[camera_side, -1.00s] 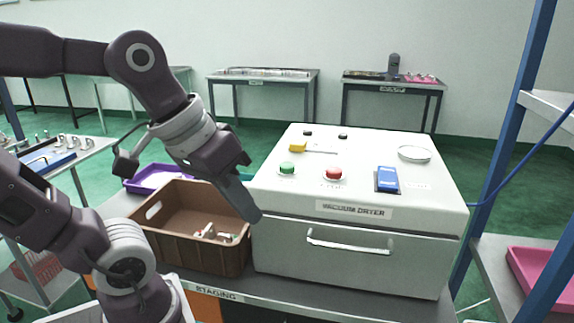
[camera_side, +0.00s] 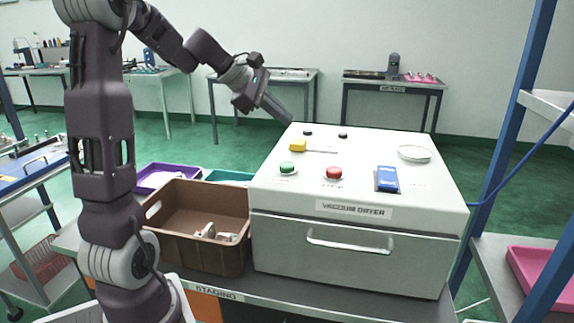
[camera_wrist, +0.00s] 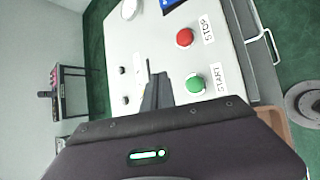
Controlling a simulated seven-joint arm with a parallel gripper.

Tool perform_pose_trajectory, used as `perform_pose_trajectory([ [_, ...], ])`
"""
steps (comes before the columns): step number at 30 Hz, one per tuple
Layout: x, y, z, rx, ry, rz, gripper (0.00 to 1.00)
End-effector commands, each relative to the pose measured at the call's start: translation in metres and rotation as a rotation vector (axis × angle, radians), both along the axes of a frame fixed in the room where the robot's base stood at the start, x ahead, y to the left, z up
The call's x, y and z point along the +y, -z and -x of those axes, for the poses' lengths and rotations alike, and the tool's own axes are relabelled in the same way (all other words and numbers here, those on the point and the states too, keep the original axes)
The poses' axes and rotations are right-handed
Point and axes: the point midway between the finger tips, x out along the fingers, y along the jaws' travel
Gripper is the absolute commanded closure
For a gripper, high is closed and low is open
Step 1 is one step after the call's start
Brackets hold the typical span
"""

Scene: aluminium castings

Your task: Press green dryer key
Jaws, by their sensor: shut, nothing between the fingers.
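The green key (camera_side: 287,168) is a round button on the white top of the vacuum dryer (camera_side: 345,190), at its front left. In the wrist view the green key (camera_wrist: 195,84) sits beside a START label, right of my fingers. My gripper (camera_side: 289,117) is shut and empty, pointing down to the right near the dryer's back left corner, behind the key in the side view. In the wrist view my gripper (camera_wrist: 157,80) appears over the dryer top, apart from the key.
A red STOP button (camera_side: 334,173) is right of the green key. A brown crate (camera_side: 180,247) stands left of the dryer. A blue post (camera_side: 500,130) rises at right.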

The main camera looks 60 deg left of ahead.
Motion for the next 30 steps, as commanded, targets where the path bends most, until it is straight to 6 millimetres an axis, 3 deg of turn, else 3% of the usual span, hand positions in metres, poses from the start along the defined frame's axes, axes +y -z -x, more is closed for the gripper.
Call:
perform_pose_trajectory([
  [9, -0.001, 0.005, 0.000, 0.001, 0.005, -0.003, 1.00],
  [21, -0.001, 0.062, 0.001, 0.003, 0.004, -0.001, 1.00],
  [30, -0.002, 0.087, 0.000, 0.001, 0.006, -0.003, 1.00],
])
